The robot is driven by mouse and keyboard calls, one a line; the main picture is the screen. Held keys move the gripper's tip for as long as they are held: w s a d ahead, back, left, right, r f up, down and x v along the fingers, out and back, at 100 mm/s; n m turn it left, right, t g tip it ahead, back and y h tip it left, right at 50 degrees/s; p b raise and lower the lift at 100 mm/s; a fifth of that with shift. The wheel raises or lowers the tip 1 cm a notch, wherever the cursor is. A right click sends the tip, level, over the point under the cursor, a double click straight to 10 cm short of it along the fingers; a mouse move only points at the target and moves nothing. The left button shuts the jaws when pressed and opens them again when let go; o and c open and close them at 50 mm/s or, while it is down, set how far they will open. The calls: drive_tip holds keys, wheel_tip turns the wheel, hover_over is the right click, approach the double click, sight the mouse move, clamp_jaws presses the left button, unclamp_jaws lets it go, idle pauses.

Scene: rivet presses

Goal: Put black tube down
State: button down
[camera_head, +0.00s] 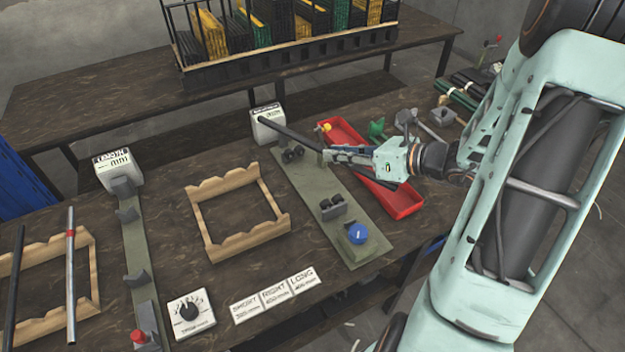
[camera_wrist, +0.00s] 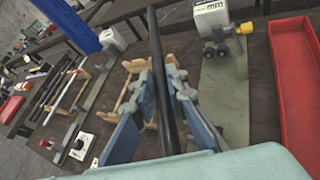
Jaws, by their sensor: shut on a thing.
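My gripper (camera_head: 332,155) is shut on a black tube (camera_head: 285,132), which slants up and left from the jaws in the head view. In the wrist view the black tube (camera_wrist: 157,40) runs lengthwise between the two blue-grey fingers of my gripper (camera_wrist: 163,78). It appears raised above the table. In the head view its far end overlaps the white box of the right measuring press; the wrist view shows it beside that box, apart. An empty wooden rack (camera_head: 200,222) with notched rails lies left of the press. Its rails also show behind the fingers in the wrist view (camera_wrist: 133,85).
The right press (camera_head: 318,195) has a blue button. A red tray (camera_head: 402,204) lies right of it. A left press (camera_head: 133,235) and another wooden rack (camera_head: 85,262) holding a black and a silver tube stand at left. A dial and label cards (camera_head: 275,294) lie in front.

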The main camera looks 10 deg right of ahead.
sight(365, 172)
drive_tip(key=d+f+m+t+h+b, duration=0.1)
drive_tip(key=b, duration=0.4)
drive_tip(key=s+d+f+m+t+h+b, duration=0.1)
drive_tip(key=d+f+b, duration=0.1)
drive_tip(key=b, duration=0.2)
drive_tip(key=s+d+f+m+t+h+b, duration=0.1)
drive_tip(key=d+m+h+b, duration=0.1)
drive_tip(key=b, duration=0.3)
drive_tip(key=shift+s+d+f+b, duration=0.15)
drive_tip(key=shift+b, duration=0.15)
drive_tip(key=shift+s+d+m+h+b, duration=0.3)
drive_tip(key=shift+s+m+b, duration=0.1)
drive_tip(key=shift+b, duration=0.5)
drive_tip(key=shift+w+a+f+b, duration=1.3)
drive_tip(key=shift+w+f, duration=0.65)
drive_tip(key=shift+f, duration=0.15)
drive_tip(key=shift+w+a+f+b, duration=1.3)
drive_tip(key=shift+w+f+b, duration=0.05)
drive_tip(key=shift+w+f, duration=0.7)
drive_tip(key=shift+w+a+f+b, duration=1.3)
drive_tip(key=shift+w+f, duration=0.6)
drive_tip(key=shift+f, duration=0.2)
